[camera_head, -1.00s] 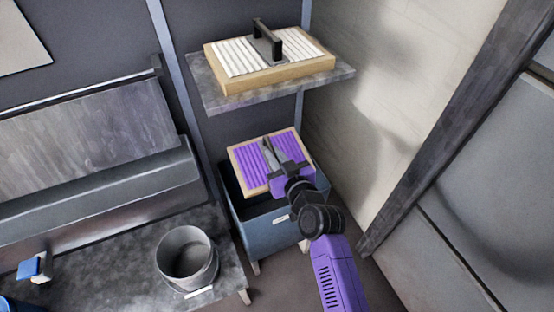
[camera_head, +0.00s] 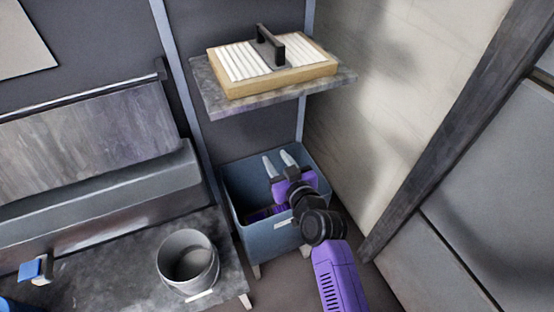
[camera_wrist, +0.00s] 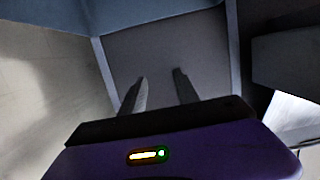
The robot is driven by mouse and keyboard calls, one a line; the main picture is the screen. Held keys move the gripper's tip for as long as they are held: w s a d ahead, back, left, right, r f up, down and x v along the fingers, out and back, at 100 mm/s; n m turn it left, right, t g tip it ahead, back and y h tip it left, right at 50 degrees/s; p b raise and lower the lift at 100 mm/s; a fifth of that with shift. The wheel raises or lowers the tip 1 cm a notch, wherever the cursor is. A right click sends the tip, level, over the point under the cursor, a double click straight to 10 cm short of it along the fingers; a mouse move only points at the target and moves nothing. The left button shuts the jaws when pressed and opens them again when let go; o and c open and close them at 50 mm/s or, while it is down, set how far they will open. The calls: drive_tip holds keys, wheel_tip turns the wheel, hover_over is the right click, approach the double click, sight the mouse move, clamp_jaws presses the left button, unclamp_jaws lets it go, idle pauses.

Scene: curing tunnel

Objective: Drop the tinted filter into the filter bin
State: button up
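The tinted filter (camera_head: 262,212), with purple pleats, lies low inside the blue-grey filter bin (camera_head: 265,240); only a part of it shows, the rest is hidden by the bin's front wall and my gripper. My gripper (camera_head: 279,161) is over the bin opening with its two fingers apart and nothing between them.
A white pleated filter (camera_head: 270,66) with a black handle sits on a shelf (camera_head: 225,103) above the bin. A grey bucket (camera_head: 187,262) stands on the bench left of the bin. A pale wall is at the right.

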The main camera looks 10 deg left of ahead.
drive_tip(key=v, duration=0.7)
drive_tip(key=shift+s+d+r+p, duration=0.15)
drive_tip(key=shift+s+d+p, duration=0.05)
drive_tip(key=shift+s+p, duration=0.1)
drive_tip(key=shift+w, duration=0.1)
idle(0.6)
drive_tip(key=s+d+r+m+t+h+p, duration=0.1)
drive_tip(key=s+d+r+m+t+h, duration=0.2)
drive_tip(key=s+d, duration=0.35)
drive_tip(key=s+d+r+m+t+h+p, duration=0.1)
drive_tip(key=s+d+r+m+t, duration=0.1)
drive_tip(key=s+d+r, duration=0.35)
drive_tip(key=s+d+r+g+h+p, duration=0.1)
drive_tip(key=s+d, duration=0.3)
drive_tip(key=s, duration=0.5)
drive_tip(key=s+d+r+m+g+h+p, duration=0.1)
drive_tip(key=s+d+r+h+p, duration=0.1)
drive_tip(key=s, duration=0.8)
drive_tip(key=s+d+r+g+h+p, duration=0.1)
drive_tip(key=s+d+r+p, duration=0.2)
drive_tip(key=s+d, duration=0.4)
drive_tip(key=s, duration=0.2)
drive_tip(key=shift+s+m+h, duration=0.25)
drive_tip(key=shift+m+h, duration=0.15)
